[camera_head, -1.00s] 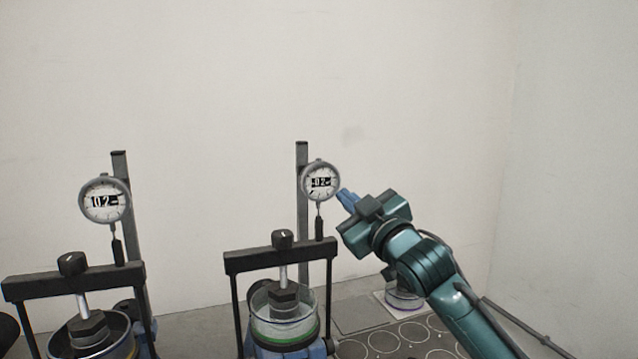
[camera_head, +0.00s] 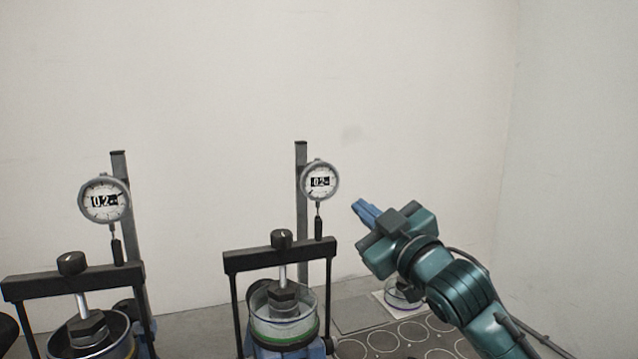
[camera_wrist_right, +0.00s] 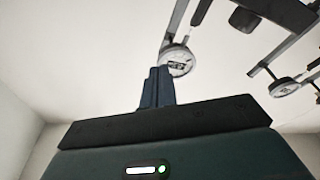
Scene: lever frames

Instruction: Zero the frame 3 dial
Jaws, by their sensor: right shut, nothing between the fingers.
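Two dial gauges show in the head view. The right dial (camera_head: 320,181) is round and white with a grey rim and a dark readout that looks like 0.2. It is mounted on a post above the right lever frame (camera_head: 275,258). The left dial (camera_head: 104,200) also seems to read about 0.2. I cannot tell from a label which is frame 3. My right gripper (camera_head: 361,207), with blue fingers, is shut and empty, to the right of the right dial and a little below it, apart from it. In the wrist view the fingers (camera_wrist_right: 157,88) point toward a dial (camera_wrist_right: 177,61). My left gripper is not in view.
The left lever frame (camera_head: 70,283) stands at the far left. Both frames hold a cup with a dark bolt-like piece under a crossbar. Behind my right arm a small clear container (camera_head: 402,297) sits on a pale square. A board with ringed circles (camera_head: 410,336) lies below.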

